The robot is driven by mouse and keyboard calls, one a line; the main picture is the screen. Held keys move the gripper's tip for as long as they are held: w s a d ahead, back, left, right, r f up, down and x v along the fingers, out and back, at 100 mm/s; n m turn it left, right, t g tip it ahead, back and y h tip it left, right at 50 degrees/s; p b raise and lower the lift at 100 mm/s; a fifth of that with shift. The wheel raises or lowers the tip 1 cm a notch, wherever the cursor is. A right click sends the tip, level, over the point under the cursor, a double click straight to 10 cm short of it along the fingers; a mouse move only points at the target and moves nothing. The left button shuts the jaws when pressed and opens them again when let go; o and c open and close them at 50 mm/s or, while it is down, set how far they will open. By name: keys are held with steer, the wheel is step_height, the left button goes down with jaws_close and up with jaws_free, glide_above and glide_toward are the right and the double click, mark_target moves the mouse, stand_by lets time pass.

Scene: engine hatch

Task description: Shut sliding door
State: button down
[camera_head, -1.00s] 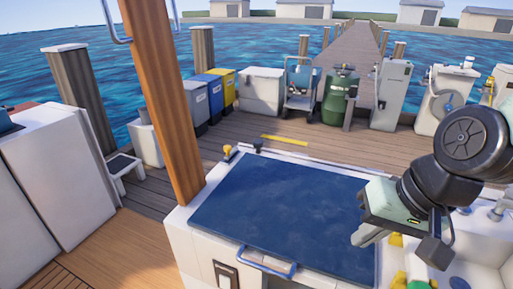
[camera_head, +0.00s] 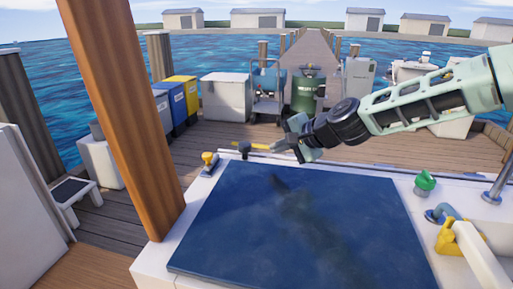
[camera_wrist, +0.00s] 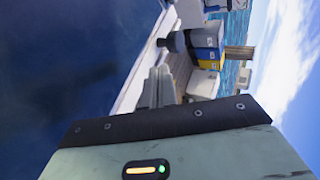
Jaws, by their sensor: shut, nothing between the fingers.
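A flat dark blue panel (camera_head: 300,225) lies on top of the white housing (camera_head: 160,258) in the lower middle of the head view. It looks like the sliding door, but I cannot tell for sure. Its near edge is cut off by the frame. The panel also fills the left of the wrist view (camera_wrist: 60,65). My gripper (camera_head: 288,141) is near the panel's far edge, with its shadow on the panel. In the wrist view my gripper's fingers (camera_wrist: 160,80) are together and empty. A black knob (camera_wrist: 174,41) shows just past them; it is also at the panel's far left corner (camera_head: 244,149).
A wooden post (camera_head: 120,110) stands left of the panel. A yellow-topped fitting (camera_head: 209,163) stands by the far left corner. A green knob (camera_head: 425,182) and a yellow fitting (camera_head: 452,238) are on the right. Bins (camera_head: 181,100) and machines stand on the dock behind.

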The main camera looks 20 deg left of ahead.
mark_target(250, 149)
steer(key=x, duration=0.4)
steer(key=r+x, duration=0.1)
steer(key=x, duration=0.1)
steer(key=shift+w+a, duration=0.1)
steer(key=shift+a, duration=0.25)
steer(key=shift+w+a+f, duration=0.1)
steer(key=shift+w+a, duration=0.25)
steer(key=shift+a, duration=0.35)
